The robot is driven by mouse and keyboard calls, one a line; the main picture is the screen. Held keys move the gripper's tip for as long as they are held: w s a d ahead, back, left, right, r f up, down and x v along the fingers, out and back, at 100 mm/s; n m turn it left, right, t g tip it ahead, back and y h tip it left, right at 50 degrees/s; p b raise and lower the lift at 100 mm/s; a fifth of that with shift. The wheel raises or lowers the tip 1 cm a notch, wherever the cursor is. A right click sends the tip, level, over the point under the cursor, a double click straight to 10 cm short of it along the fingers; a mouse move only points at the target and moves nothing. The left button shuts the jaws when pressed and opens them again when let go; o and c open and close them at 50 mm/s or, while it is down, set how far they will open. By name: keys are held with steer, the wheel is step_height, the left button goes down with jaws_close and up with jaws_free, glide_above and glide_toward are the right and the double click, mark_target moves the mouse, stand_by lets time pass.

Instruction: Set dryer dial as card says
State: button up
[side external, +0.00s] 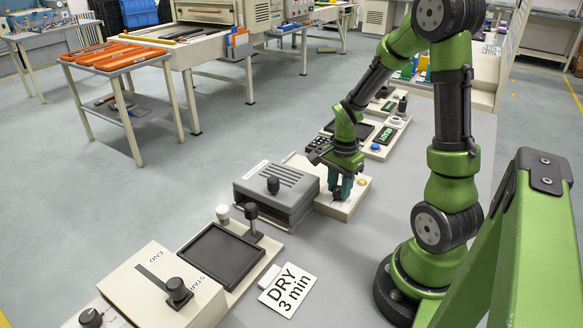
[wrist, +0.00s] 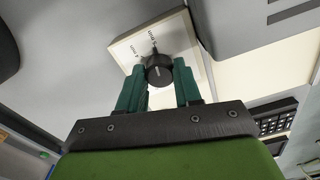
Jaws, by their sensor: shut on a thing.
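The card (side external: 288,290) stands at the front and reads "DRY 3 min". The dryer dial is a round black knob (wrist: 158,72) on a pale panel (wrist: 188,36) in the wrist view. Small minute marks show on the panel beyond the knob; one looks like "5 min", and another to its left is too small to read surely. My gripper (wrist: 159,80) has its two green fingers on either side of the knob, shut on it. In the side view my gripper (side external: 343,190) points down at a beige unit (side external: 356,196), and its fingers largely hide the dial there.
A grey ribbed box (side external: 275,192) with a black knob stands close left of my gripper. A black tray (side external: 220,254) and a START/END slider box (side external: 155,280) lie nearer the front. Panels marked READY (side external: 386,135) stand behind. Grey tabletop (side external: 345,245) is clear at right.

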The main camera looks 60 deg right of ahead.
steer(key=shift+n, duration=0.3)
steer(key=n, duration=0.4)
steer(key=shift+n, duration=0.4)
steer(key=n, duration=0.4)
steer(key=shift+n, duration=0.3)
steer(key=n, duration=0.9)
steer(key=shift+n, duration=0.5)
steer(key=o, duration=1)
steer(key=shift+o, duration=0.2)
